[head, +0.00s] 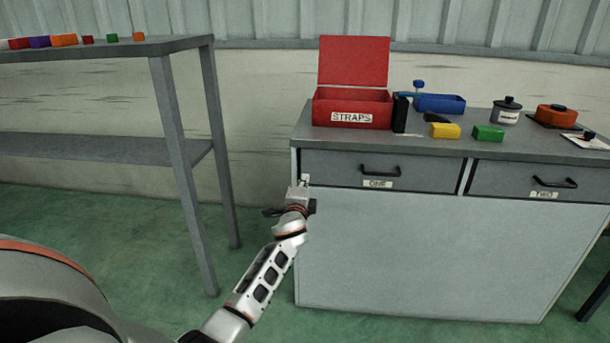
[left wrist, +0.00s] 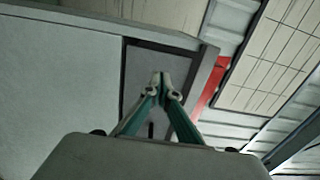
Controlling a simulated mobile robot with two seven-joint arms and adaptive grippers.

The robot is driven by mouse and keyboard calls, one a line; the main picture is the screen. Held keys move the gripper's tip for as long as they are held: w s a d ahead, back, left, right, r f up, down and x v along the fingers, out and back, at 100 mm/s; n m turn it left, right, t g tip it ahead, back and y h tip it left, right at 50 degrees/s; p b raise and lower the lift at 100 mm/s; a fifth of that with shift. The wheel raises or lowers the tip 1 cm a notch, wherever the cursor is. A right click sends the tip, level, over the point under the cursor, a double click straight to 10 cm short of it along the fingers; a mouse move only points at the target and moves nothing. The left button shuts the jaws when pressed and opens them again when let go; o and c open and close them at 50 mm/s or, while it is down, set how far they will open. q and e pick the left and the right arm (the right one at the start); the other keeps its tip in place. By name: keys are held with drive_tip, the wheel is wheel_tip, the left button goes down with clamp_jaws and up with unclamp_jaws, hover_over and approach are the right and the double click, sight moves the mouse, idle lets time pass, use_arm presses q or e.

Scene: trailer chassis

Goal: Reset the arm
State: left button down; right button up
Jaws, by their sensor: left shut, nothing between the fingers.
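My left arm reaches up from the bottom of the head view. Its gripper (head: 304,180) is near the left front edge of the grey cabinet (head: 430,255), by the left end of the drawer labelled ONE (head: 335,172). In the left wrist view the fingers (left wrist: 160,78) are together with nothing between them. The drawer front (left wrist: 140,62) shows behind them there. Both drawers look closed. I cannot tell whether the gripper touches the cabinet. My right gripper is in neither view.
On the cabinet top stand an open red STRAPS box (head: 325,108), a blue bin (head: 440,103), yellow (head: 445,131) and green (head: 488,133) blocks and a black-lidded jar (head: 507,112). A grey shelf table (head: 110,48) with small coloured blocks stands left. Green floor lies between.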

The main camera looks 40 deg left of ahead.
use_arm(q)
drive_tip(key=p+v, duration=0.1)
drive_tip(key=v, duration=0.5)
drive_tip(key=shift+s+d, duration=0.15)
drive_tip(key=shift+s, duration=0.1)
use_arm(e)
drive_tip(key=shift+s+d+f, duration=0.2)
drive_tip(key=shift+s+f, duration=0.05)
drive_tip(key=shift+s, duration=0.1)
use_arm(q)
drive_tip(key=shift+f, duration=0.1)
